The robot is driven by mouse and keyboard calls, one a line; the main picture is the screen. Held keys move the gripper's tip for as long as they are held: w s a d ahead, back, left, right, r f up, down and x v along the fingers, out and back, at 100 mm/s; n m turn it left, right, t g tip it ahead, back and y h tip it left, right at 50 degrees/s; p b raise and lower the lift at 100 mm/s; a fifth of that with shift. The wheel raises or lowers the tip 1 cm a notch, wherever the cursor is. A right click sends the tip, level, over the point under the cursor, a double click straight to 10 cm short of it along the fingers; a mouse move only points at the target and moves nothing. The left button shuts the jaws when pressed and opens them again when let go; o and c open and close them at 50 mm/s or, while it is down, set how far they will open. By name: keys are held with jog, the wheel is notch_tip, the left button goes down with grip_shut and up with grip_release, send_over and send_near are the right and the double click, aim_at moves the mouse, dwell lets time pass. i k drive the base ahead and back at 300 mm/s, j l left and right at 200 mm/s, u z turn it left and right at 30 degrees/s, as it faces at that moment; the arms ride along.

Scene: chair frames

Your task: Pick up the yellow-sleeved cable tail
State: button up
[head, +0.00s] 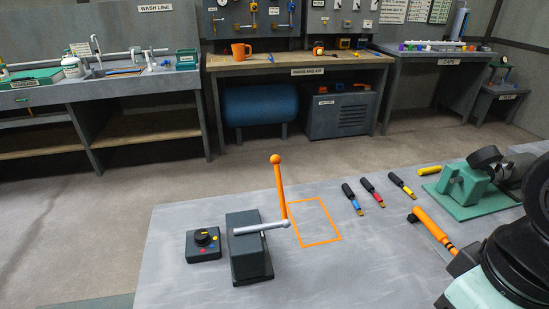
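The yellow-sleeved cable tail (402,185) lies on the grey bench top, right of the middle in the head view. It has a black body, a yellow band and a brass-coloured tip pointing toward the lower right. A red-sleeved tail (373,193) and a blue-sleeved tail (354,198) lie in a row to its left, apart from it. Part of my arm fills the lower right corner. I cannot make out my gripper's fingers in this view.
A green-based machine (472,186) stands right of the tails, with a small yellow cylinder (430,170) beside it. An orange-handled tool (433,226) lies nearer my arm. An orange lever (280,190) rises from a dark block (248,250). An orange outlined square (314,222) is empty.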

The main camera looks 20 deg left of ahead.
aim_at(391, 176)
jog(key=i+l+u, duration=0.2)
jog(key=l+u, duration=0.3)
jog(key=i+l+u, duration=0.1)
jog(key=l+u, duration=0.85)
jog(key=l, duration=0.15)
